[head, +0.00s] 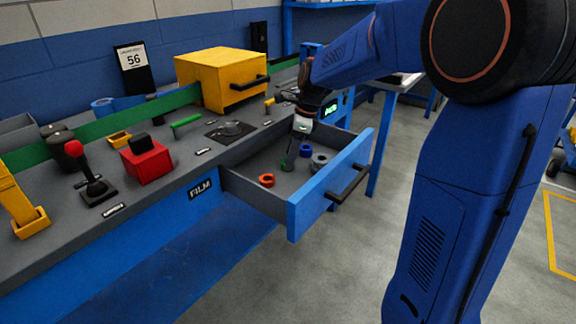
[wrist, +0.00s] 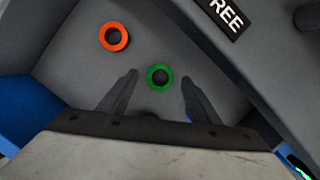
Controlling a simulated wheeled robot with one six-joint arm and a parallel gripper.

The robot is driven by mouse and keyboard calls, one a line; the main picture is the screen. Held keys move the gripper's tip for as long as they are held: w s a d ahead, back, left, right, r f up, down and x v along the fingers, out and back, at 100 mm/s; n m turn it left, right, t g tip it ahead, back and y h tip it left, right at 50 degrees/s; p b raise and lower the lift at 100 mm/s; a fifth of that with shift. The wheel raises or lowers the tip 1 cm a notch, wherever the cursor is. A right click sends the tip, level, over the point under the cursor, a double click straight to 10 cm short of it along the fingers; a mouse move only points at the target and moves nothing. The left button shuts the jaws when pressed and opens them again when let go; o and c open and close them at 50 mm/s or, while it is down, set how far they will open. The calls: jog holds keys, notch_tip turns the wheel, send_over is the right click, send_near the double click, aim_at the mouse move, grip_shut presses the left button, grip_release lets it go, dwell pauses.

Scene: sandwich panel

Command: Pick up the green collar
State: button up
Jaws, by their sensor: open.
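The green collar (wrist: 160,77) lies on the drawer floor in the wrist view, just beyond and between my two fingertips. My gripper (wrist: 158,82) is open, with one finger to each side of the collar and nothing held. In the head view my gripper (head: 289,163) reaches down into the open drawer (head: 255,199), and a bit of green (head: 284,164) shows at its tip; the rest of the collar is hidden there.
An orange collar (head: 267,180) lies left of my gripper; it also shows in the wrist view (wrist: 113,36). A blue collar (head: 306,151) and a grey collar (head: 319,161) lie to the right. The drawer's blue front (head: 332,187) and walls surround them.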

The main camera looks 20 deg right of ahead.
jog(key=shift+x, duration=0.75)
jog(key=shift+c, duration=0.3)
jog(key=c, duration=1.1)
jog(key=shift+r, duration=0.1)
notch_tip(320, 180, up, 18)
